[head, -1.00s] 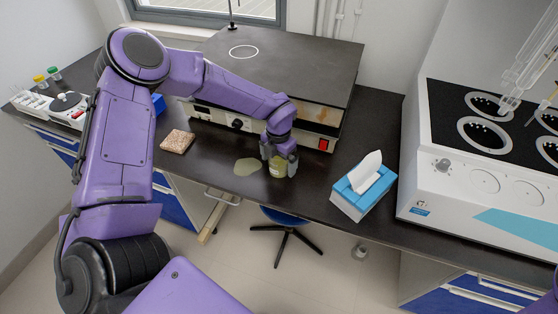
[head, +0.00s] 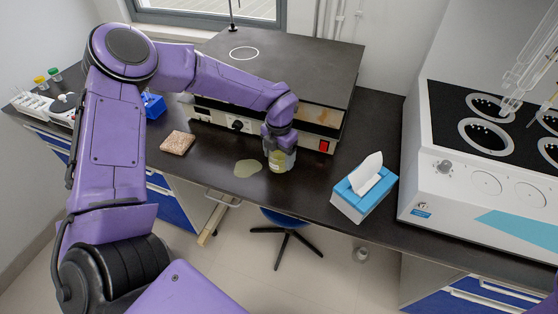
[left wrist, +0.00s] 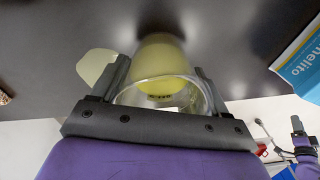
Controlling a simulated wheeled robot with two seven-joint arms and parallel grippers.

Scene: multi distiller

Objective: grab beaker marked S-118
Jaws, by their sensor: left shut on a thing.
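A clear glass beaker (head: 281,162) with yellowish liquid and a pale label stands at the front of the dark bench. The writing on the label is too small to read. My left gripper (head: 280,146) is shut on the beaker from above, with a finger on each side. In the left wrist view the round glass rim of the beaker (left wrist: 165,90) sits between the two dark fingers (left wrist: 160,84). I cannot tell whether its base touches the bench. A purple and dark part at the right edge of the left wrist view may be my right gripper (left wrist: 301,137).
A brown-pink sponge-like block (head: 177,143) lies farther left. A blue tissue box (head: 361,197) is to the right. A large dark-topped apparatus (head: 290,62) stands right behind. A white heater unit (head: 440,188) is at far right.

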